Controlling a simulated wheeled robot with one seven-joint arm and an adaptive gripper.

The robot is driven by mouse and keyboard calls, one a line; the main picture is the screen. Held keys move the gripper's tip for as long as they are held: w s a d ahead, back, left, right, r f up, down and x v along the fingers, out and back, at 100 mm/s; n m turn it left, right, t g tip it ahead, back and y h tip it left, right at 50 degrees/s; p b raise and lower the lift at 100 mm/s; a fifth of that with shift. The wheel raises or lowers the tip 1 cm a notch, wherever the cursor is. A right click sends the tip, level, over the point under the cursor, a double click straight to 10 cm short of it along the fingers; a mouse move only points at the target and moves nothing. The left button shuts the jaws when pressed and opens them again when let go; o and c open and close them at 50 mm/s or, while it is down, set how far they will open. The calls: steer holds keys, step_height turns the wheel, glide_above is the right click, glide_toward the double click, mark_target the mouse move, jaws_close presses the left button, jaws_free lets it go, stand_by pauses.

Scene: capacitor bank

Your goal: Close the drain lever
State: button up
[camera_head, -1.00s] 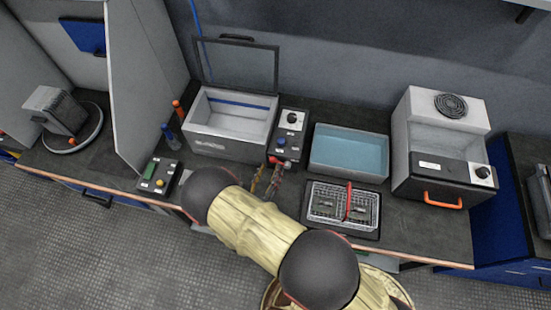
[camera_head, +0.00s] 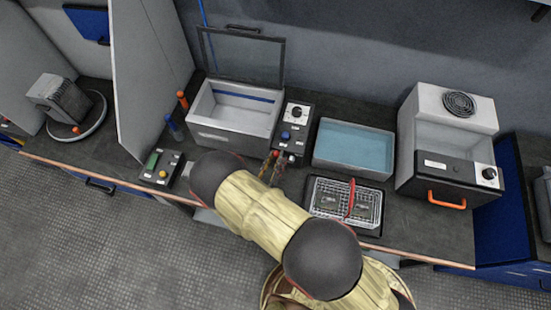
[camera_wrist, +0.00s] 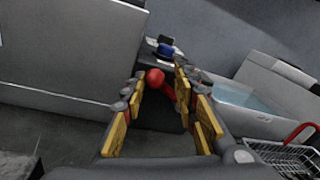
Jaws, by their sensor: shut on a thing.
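The drain lever has a round red knob (camera_wrist: 155,77) and a short red arm, at the front of the control box (camera_head: 293,127) beside the lidded tank (camera_head: 236,112). In the wrist view the lever lies between the yellow-padded fingers of my gripper (camera_wrist: 161,88), near their tips. My gripper is shut on it, with the pads still some way apart. In the head view my gripper (camera_head: 269,167) is small at the front of the box, and only a bit of red (camera_head: 277,153) shows there. My arm hides part of the counter's front edge.
A blue-water basin (camera_head: 353,149) stands right of the control box. A wire basket with a red handle (camera_head: 345,201) sits in front of it. An oven-like unit (camera_head: 448,145) is further right. A small button box (camera_head: 160,170) lies to the left.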

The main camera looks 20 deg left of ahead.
jaws_close()
steer(key=shift+f, duration=0.2)
steer(key=shift+s+a+f+n+b, duration=0.15)
steer(key=shift+f+n+b, duration=0.3)
steer(key=shift+n, duration=0.35)
steer(key=shift+w+a+f+n+b, duration=0.15)
steer(key=shift+f+n+b, duration=0.2)
steer(key=shift+n, duration=0.45)
steer(key=shift+s+f+n+t+b, duration=0.1)
steer(key=shift+f+n+t+b, duration=0.2)
steer(key=shift+n, duration=0.35)
steer(key=shift+f+n+b, duration=0.1)
steer(key=shift+f+n, duration=0.3)
steer(key=shift+n, duration=0.25)
steer(key=shift+o, duration=2.4)
jaws_free()
steer(key=o, duration=0.3)
steer(key=shift+a+r, duration=0.1)
